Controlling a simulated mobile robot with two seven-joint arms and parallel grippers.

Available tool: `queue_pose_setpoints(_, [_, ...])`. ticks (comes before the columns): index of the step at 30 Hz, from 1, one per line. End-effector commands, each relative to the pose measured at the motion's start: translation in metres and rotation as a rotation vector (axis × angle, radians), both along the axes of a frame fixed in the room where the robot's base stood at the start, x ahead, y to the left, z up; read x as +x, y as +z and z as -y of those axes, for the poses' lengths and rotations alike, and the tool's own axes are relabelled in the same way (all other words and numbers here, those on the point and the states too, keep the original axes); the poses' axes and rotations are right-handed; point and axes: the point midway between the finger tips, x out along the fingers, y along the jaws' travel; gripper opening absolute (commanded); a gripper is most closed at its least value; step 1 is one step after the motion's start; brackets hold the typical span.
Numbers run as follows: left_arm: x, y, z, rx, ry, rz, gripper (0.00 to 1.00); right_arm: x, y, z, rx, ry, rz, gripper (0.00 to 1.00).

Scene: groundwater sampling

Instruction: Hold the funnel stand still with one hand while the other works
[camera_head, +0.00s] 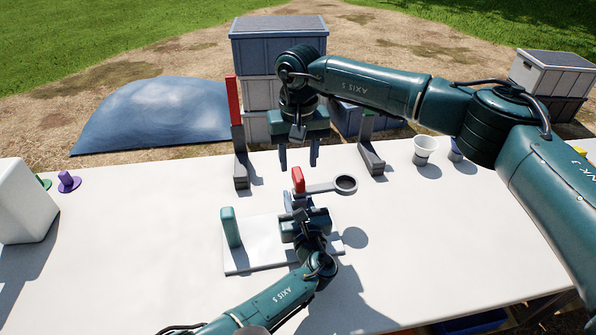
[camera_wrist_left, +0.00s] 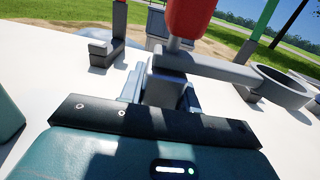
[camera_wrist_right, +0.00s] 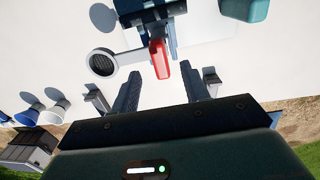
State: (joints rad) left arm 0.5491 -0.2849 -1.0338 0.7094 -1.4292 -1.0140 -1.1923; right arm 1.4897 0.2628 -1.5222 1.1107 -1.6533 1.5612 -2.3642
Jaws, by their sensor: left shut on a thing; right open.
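The funnel stand has a pale base plate (camera_head: 250,258), a teal upright block (camera_head: 230,228), a grey arm with a ring (camera_head: 346,185), and a red knob (camera_head: 298,178). My left gripper (camera_head: 298,205) is shut on the stand's grey post below the knob. In the left wrist view, the post (camera_wrist_left: 163,88) is between its fingers, with the ring (camera_wrist_left: 285,88) to the right. My right gripper (camera_head: 299,160) is open and empty, pointing down behind the knob. In the right wrist view, the red knob (camera_wrist_right: 160,60) shows just beyond the open fingers (camera_wrist_right: 163,92).
A grey bracket with a red upright (camera_head: 234,100) and one with a green upright (camera_head: 367,127) stand at the back. Cups (camera_head: 425,150) are at the right. A purple object (camera_head: 68,183) and a white box (camera_head: 25,205) are at the left. The white table's front right is clear.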

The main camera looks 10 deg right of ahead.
Motion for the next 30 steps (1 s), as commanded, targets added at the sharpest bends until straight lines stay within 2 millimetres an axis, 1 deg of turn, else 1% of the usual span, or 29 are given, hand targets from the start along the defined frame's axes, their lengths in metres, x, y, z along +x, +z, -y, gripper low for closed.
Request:
queue_pose_setpoints(1, [0.0,0.0,0.0,0.0,0.0,0.0,0.02,0.0,-0.008,0.0,-0.002,0.0,-0.002,0.45])
queue_pose_setpoints(3, [0.0,0.0,0.0,0.0,0.0,0.0,0.02,0.0,-0.017,0.0,-0.001,0.0,-0.002,0.45])
queue_pose_setpoints(9, [0.0,0.0,0.0,0.0,0.0,0.0,0.02,0.0,-0.035,0.0,0.001,0.0,-0.001,0.45])
queue_pose_setpoints(14, [0.0,0.0,0.0,0.0,0.0,0.0,0.02,0.0,-0.04,0.0,0.0,0.0,0.0,0.45])
queue_pose_setpoints(21, [0.0,0.0,0.0,0.0,0.0,0.0,0.02,0.0,-0.04,0.0,0.0,0.0,0.0,0.45])
queue_pose_setpoints(23, [0.0,0.0,0.0,0.0,-0.001,0.0,0.02,0.0,-0.04,0.0,0.0,0.0,0.0,0.42])
queue_pose_setpoints(30, [0.0,0.0,0.0,0.0,-0.001,0.0,0.02,0.0,-0.04,-0.001,0.001,0.0,0.0,0.23])
